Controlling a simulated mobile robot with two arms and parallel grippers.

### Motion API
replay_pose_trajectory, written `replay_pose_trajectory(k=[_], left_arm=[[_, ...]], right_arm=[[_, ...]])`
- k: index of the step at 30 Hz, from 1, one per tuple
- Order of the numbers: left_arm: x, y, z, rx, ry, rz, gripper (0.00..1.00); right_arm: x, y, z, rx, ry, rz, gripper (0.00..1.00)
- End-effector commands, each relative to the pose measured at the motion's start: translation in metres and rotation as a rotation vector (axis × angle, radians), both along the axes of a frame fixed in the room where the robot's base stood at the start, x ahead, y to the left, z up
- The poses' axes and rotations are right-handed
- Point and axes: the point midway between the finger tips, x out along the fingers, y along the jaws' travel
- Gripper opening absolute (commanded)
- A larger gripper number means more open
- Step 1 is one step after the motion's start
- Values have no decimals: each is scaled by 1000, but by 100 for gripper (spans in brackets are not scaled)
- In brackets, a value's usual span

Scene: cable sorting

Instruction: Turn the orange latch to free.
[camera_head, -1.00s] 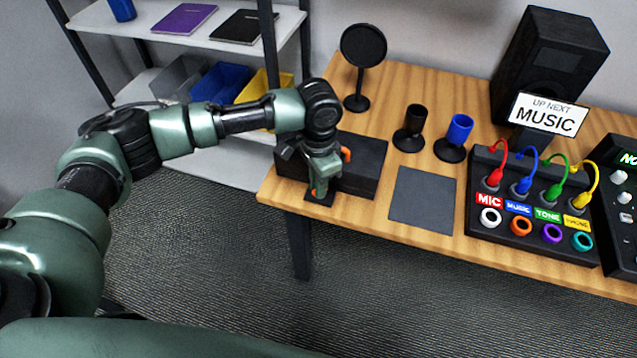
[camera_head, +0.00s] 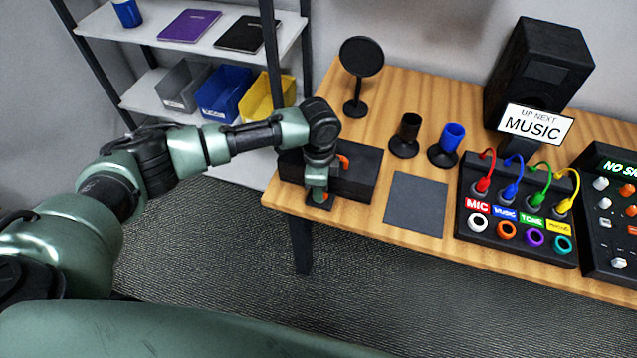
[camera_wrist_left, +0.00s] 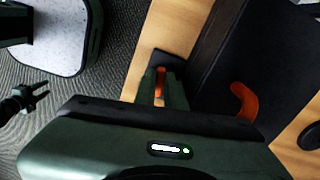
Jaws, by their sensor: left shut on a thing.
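My left gripper (camera_head: 317,196) is at the front of a black box (camera_head: 360,180) on the table's left end, pointing down. In the left wrist view its fingers are shut on an upright orange piece (camera_wrist_left: 159,82), which appears to be the orange latch, on a small black plate (camera_wrist_left: 150,62). The fingers hide most of it, so I cannot tell which way it is turned. My right gripper (camera_wrist_left: 36,97) shows small and open, away from the table.
A grey mat (camera_head: 415,204) lies right of the box. Black (camera_head: 405,135) and blue (camera_head: 449,145) cup holders and a round black stand (camera_head: 361,60) are behind. A cable panel (camera_head: 515,245) and mixer (camera_head: 610,225) are further right. Shelves with bins (camera_head: 223,92) stand left.

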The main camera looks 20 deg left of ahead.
Motion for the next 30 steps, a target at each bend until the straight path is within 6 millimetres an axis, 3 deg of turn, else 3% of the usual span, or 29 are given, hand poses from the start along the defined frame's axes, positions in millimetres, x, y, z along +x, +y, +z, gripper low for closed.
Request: replay_pose_trajectory(k=[12,29,30], left_arm=[[1,-1,2,-2,-1,-198,0],[2,-1,1,-3,-3,-229,0],[2,-1,1,-3,-3,-229,20]], right_arm=[[0,0,15,0,0,0,36],[0,0,16,0,1,0,36],[0,0,16,0,1,0,36]])
